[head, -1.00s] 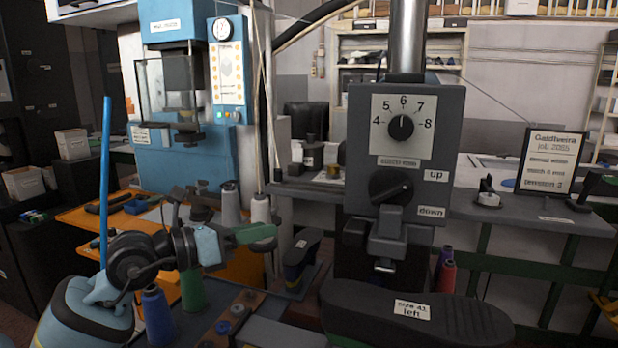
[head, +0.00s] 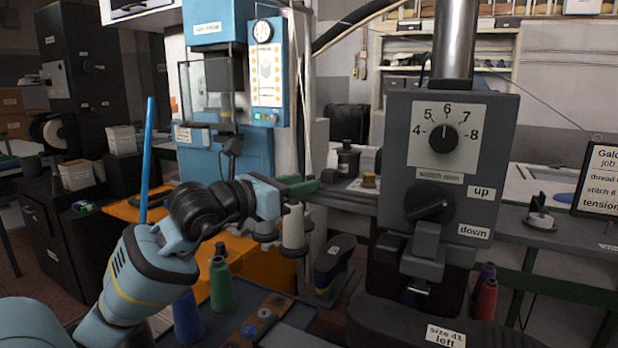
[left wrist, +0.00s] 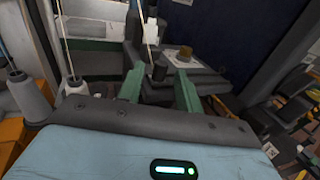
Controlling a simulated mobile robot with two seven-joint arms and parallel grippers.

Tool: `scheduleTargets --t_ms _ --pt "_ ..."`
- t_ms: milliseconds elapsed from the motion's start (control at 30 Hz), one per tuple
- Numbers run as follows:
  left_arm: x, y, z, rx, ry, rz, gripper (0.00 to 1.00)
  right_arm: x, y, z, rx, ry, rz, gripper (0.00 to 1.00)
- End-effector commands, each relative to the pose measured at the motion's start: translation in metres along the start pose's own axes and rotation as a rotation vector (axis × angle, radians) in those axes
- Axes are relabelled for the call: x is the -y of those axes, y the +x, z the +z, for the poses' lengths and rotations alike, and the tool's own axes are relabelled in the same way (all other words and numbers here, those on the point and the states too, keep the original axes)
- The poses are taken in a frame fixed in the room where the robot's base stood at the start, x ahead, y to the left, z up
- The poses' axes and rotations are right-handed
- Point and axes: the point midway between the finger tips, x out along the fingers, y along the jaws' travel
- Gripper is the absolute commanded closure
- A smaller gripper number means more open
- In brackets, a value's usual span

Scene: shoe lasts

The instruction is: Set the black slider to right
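My left gripper (head: 300,187) has green fingers and shows mid-picture in the head view, left of the grey stitching machine (head: 400,150). In the left wrist view its two fingers (left wrist: 158,72) stand apart with nothing between them touching. No part is clearly recognisable as the black slider. The machine has a black round dial (head: 443,138), its pointer near 6, and a black lever (head: 432,205) beside the labels up and down. The gripper is apart from both. My right gripper is not in view.
A blue machine (head: 232,150) stands behind my left arm. Thread spools, including a green one (head: 221,285), stand low in front. A dark shoe last (head: 400,322) lies under the machine. A job sign (head: 598,180) stands on the right bench.

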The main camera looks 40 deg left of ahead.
Motion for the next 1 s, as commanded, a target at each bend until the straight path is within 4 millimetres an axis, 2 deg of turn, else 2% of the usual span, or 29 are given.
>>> scheduleTargets --t_ms 300,733,1000 --pt "0.000 0.028 0.002 0.002 -0.001 0.000 0.65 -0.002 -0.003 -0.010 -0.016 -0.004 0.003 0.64" --pt "0.000 0.034 -0.001 -0.001 0.000 -0.001 0.65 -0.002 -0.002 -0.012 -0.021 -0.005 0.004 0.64" --pt "0.000 0.033 -0.001 -0.001 0.000 -0.001 1.00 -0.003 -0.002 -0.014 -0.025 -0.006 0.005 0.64"
